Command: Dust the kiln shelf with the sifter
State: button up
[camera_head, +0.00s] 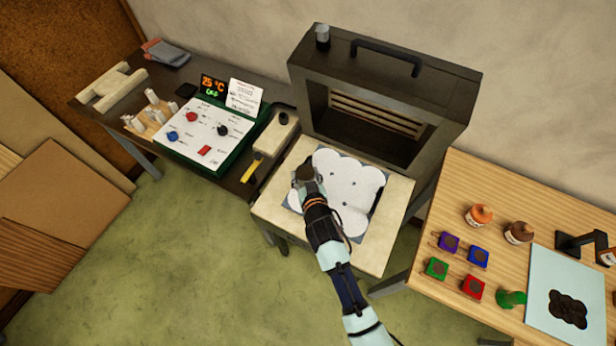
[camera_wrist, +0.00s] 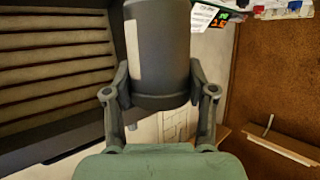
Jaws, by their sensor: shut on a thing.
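The kiln shelf (camera_head: 292,201) is a grey-blue plate on the pale block in front of the open kiln. White powder (camera_head: 345,178) covers most of it in overlapping round patches, with grey showing at the edges and corners. My gripper (camera_head: 307,180) is over the left part of the shelf, shut on the sifter. The sifter (camera_wrist: 160,50) is a dark grey cylinder with a pale label in the wrist view, held between both fingers. In the head view it shows as a dark round top (camera_head: 305,172). My arm hides part of the shelf's front.
The dark kiln (camera_head: 385,90) stands open right behind the shelf. A control panel (camera_head: 205,130) and a yellow-handled tool (camera_head: 251,168) are to the left. A wooden table (camera_head: 480,210) at right holds colored pots, jars and a pale sheet (camera_head: 565,285).

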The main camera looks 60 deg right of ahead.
jog(key=shift+w+f+b, duration=0.1)
jog(key=shift+w+b, duration=0.45)
jog(key=shift+w, duration=0.85)
jog(key=shift+s+r+p, duration=0.2)
jog(key=shift+s+p, duration=0.5)
jog(key=shift+s, duration=0.4)
jog(key=a+r+p, duration=0.3)
jog(key=a+r, duration=0.1)
jog(key=r, duration=0.1)
jog(key=shift+p, duration=0.35)
